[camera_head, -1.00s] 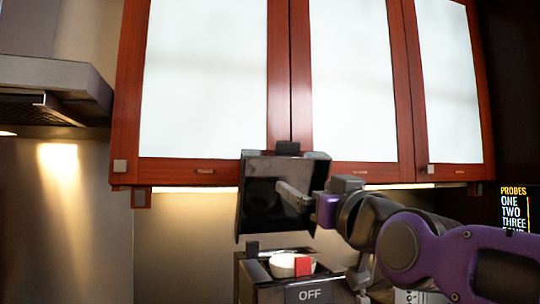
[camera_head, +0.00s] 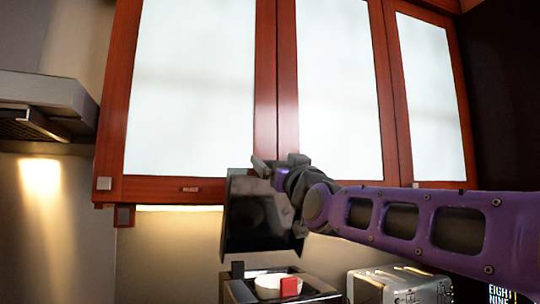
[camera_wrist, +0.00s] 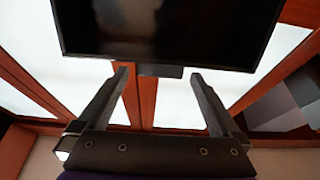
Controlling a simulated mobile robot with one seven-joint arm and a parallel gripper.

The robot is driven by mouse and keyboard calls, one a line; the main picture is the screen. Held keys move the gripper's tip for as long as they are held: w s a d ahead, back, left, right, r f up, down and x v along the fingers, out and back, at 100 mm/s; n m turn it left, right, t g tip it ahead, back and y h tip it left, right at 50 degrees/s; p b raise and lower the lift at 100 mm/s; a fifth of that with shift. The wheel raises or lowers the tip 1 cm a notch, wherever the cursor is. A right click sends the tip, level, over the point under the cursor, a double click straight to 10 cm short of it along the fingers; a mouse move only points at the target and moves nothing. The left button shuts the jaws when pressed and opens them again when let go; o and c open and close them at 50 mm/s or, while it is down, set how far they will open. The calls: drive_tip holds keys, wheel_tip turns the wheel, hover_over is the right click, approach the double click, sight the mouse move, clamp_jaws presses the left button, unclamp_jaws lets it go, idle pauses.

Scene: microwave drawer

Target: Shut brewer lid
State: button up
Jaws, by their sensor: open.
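The brewer lid (camera_head: 245,225) is a dark, glossy panel standing raised above the brewer body (camera_head: 322,291) in the head view. In the wrist view the lid (camera_wrist: 160,25) fills the upper middle, with a small dark tab (camera_wrist: 160,71) at its edge. My gripper (camera_head: 268,163) is at the lid's upper edge in the head view, where its fingertips are hard to make out. In the wrist view my gripper (camera_wrist: 158,75) is open, its two fingers on either side of the tab. I cannot tell whether they touch the lid.
A white bowl (camera_head: 268,284) and a red piece (camera_head: 291,286) show at the brewer's top. A metallic toaster-like appliance (camera_head: 395,288) stands to its right. Wall cabinets (camera_head: 190,90) hang behind and above the lid. A range hood (camera_head: 45,100) is at left.

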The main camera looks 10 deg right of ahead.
drive_tip(key=shift+p+x, duration=0.85)
drive_tip(key=shift+x, duration=1.8)
clamp_jaws()
